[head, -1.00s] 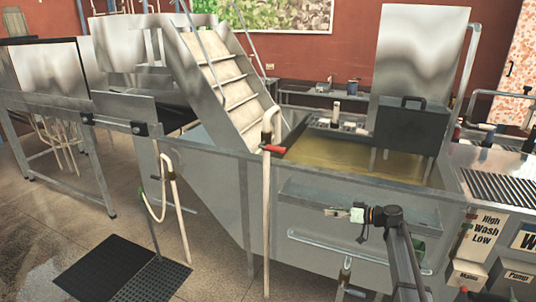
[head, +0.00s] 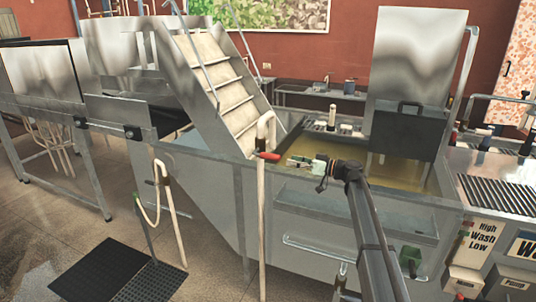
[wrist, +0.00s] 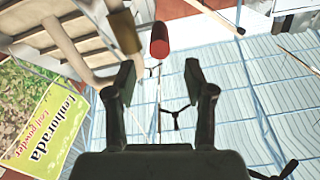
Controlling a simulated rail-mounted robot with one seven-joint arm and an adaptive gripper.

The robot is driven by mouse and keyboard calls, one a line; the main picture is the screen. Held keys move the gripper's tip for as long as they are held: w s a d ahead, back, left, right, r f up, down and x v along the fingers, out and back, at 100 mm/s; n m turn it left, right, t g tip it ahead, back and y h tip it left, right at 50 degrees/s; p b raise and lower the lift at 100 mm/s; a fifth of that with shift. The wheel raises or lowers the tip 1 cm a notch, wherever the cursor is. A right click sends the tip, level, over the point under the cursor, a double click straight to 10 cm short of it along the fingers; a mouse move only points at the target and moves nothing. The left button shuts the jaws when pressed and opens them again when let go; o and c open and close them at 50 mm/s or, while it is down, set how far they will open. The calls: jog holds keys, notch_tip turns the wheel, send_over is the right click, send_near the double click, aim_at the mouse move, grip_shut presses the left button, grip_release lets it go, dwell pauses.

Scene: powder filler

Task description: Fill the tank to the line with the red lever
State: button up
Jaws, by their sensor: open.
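The red lever (head: 268,156) sits on a pale upright pipe (head: 262,215) at the near left corner of the metal tank (head: 345,208). Yellowish liquid (head: 400,172) shows inside the tank; I cannot make out a fill line. My gripper (head: 290,161) is over the tank's front rim, just right of the lever and apart from it. In the wrist view my gripper (wrist: 160,85) is open and empty, and the red lever's rounded end (wrist: 159,40) lies ahead, above the gap between the fingertips.
A slatted metal conveyor (head: 225,95) rises behind the pipe. A dark box with a handle (head: 405,130) stands at the tank's right side. A control panel (head: 490,235) is at the right. Black mats (head: 100,270) lie on the floor at left.

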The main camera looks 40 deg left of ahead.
aim_at(268, 156)
jog(key=p+x, duration=0.3)
jog(key=x, duration=0.8)
jog(key=shift+a, duration=0.15)
grip_shut()
